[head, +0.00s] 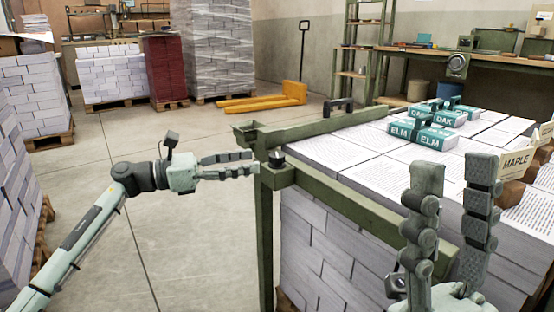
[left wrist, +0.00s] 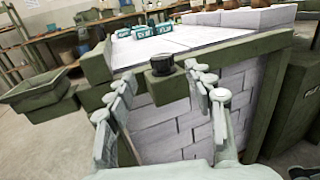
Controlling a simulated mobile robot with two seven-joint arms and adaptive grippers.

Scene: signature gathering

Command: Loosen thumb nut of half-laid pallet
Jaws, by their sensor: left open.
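The thumb nut (head: 276,159) is a dark round knob on the green corner block of a frame around a stack of printed sheets (head: 330,250). In the left wrist view the knob (left wrist: 163,61) stands upright just beyond my fingertips, roughly between them. My left gripper (head: 254,163) is open and empty, level, with its fingertips close to the corner block's left side. Whether they touch it I cannot tell. My right gripper (head: 456,170) is open and empty, fingers pointing up, in front of the stack's right part. The pallet base is mostly hidden.
Teal ELM and OAK blocks (head: 432,138) and a MAPLE card (head: 516,162) are on the stack. A green tray (left wrist: 40,92) juts from the frame. A yellow pallet jack (head: 265,98) and other paper stacks stand behind. The floor left of the frame is clear.

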